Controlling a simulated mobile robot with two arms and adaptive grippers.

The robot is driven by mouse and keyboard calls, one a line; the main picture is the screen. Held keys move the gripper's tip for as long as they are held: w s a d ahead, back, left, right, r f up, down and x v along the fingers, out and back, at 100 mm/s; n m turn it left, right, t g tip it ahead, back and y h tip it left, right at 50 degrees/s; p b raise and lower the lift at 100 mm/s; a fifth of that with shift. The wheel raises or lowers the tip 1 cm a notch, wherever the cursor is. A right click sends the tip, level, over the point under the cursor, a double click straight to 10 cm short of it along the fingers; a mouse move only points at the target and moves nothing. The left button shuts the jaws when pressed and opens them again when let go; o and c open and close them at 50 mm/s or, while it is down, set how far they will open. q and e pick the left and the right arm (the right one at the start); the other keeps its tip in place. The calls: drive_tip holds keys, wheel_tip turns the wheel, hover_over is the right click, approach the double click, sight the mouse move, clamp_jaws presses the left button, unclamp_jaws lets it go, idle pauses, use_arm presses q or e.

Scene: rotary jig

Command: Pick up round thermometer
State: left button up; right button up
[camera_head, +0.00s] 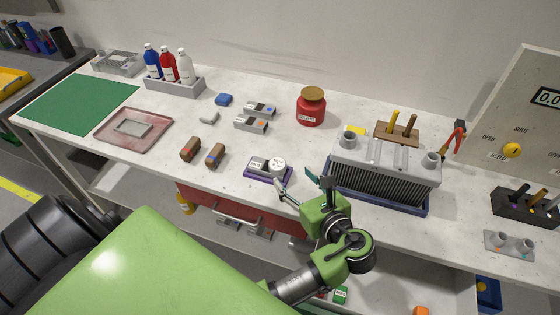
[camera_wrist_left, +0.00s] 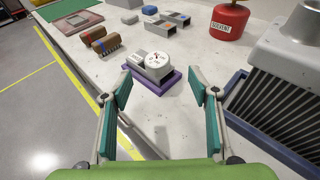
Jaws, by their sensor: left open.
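The round thermometer (camera_head: 278,164), a white dial with a small pointer, sits with a grey block-shaped part on a purple base (camera_head: 258,177) near the front edge of the bench. In the left wrist view the thermometer (camera_wrist_left: 157,58) lies just ahead of the fingers, centred between them, with its purple base (camera_wrist_left: 163,82) beneath. My left gripper (camera_head: 297,183) is open and empty, with its teal-padded fingers spread on either side of the dial's line. It is apart from the thermometer, on its front right side in the head view. My right gripper is not in view.
A finned grey unit (camera_head: 385,178) in a blue tray stands close to the right of my left gripper. Two brown brushes (camera_head: 202,152) lie to the left. A red solvent can (camera_head: 311,107) stands behind. The bench is clear just left of the purple base.

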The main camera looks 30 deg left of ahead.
sight(278, 164)
use_arm(q)
drive_tip(key=x, duration=0.4)
drive_tip(key=shift+w+a+f, duration=0.15)
drive_tip(key=shift+a, duration=0.2)
drive_tip(key=shift+p+x, duration=0.55)
drive_tip(key=shift+x, duration=0.4)
drive_tip(key=x, duration=0.3)
drive_tip(key=shift+a+f+p, duration=0.2)
drive_tip(key=shift+a+p, duration=0.15)
drive_tip(key=shift+a+f, duration=0.15)
drive_tip(key=shift+a, duration=0.05)
drive_tip(key=c, duration=1.3)
drive_tip(key=shift+o, duration=0.2)
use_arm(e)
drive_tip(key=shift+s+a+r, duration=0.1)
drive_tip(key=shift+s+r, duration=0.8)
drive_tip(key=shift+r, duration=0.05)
